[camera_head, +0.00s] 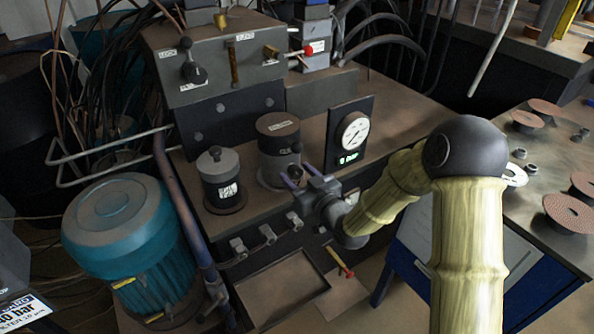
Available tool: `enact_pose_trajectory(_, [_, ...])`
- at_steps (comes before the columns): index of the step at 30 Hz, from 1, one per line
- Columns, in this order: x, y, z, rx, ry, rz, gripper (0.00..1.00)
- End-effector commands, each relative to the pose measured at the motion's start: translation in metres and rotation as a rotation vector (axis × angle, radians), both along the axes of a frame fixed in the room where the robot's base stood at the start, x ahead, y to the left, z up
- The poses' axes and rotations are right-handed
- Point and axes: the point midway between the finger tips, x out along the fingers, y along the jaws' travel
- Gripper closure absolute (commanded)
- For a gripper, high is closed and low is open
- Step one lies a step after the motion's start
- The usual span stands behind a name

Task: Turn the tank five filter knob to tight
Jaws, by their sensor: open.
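A grey cylindrical canister with a dark band (279,133) stands on the brown bench top, near the middle of the view. A small dark knob (295,172) shows at its lower right side. My gripper (297,177) is open, with its two purple-tinted fingers on either side of this knob. I cannot tell whether the fingers touch it. A second, shorter canister (221,177) with a grey top and a small white label stands to the left. No readable text here says which knob belongs to tank five.
A pressure gauge (354,132) on a dark panel stands right of my gripper. A valve block with levers (215,68) is behind the canisters. A teal motor (130,230) and pipes are at left. Flap discs (570,213) lie on the right table.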

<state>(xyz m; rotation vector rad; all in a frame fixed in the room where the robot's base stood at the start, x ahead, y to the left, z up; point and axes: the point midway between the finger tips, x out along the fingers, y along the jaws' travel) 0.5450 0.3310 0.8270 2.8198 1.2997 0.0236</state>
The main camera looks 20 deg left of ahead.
Motion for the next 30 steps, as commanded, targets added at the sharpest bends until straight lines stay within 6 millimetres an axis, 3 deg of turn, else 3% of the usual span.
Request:
enact_pose_trajectory(8, [0.0012, -0.0003, -0.0001, -0.001, -0.001, -0.003, 0.48])
enact_pose_trajectory(15, [0.0011, -0.0002, 0.0000, -0.001, -0.001, -0.002, 0.92])
enact_pose_trajectory(30, [0.0017, -0.0008, 0.0005, 0.070, 0.078, -0.003, 0.92])
